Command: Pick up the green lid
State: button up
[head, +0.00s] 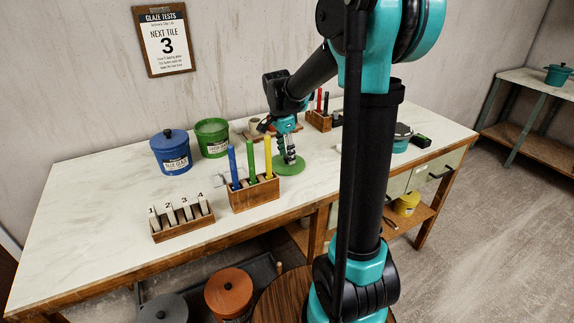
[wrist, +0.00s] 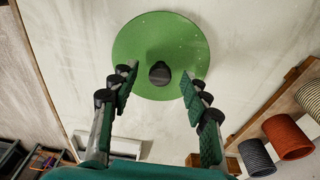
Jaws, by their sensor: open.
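The green lid (wrist: 150,40) is a flat round disc with a dark knob (wrist: 160,72) at its middle. It lies on the white worktop, and in the head view the lid (head: 287,167) sits to the right of the wooden block of coloured sticks. My gripper (wrist: 158,82) is open, with one finger on each side of the knob in the wrist view. In the head view my gripper (head: 290,158) is above the lid and hides part of it. I cannot tell whether the fingers touch the lid.
The wooden block (head: 253,195) with blue, green and yellow sticks stands close left of my gripper. An open green tub (head: 212,138) and a lidded blue tub (head: 171,153) stand behind left. A numbered tile rack (head: 183,225) is at front left. Another rack (head: 320,120) stands behind.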

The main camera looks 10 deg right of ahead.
jog(key=shift+c, duration=0.5)
grip_shut()
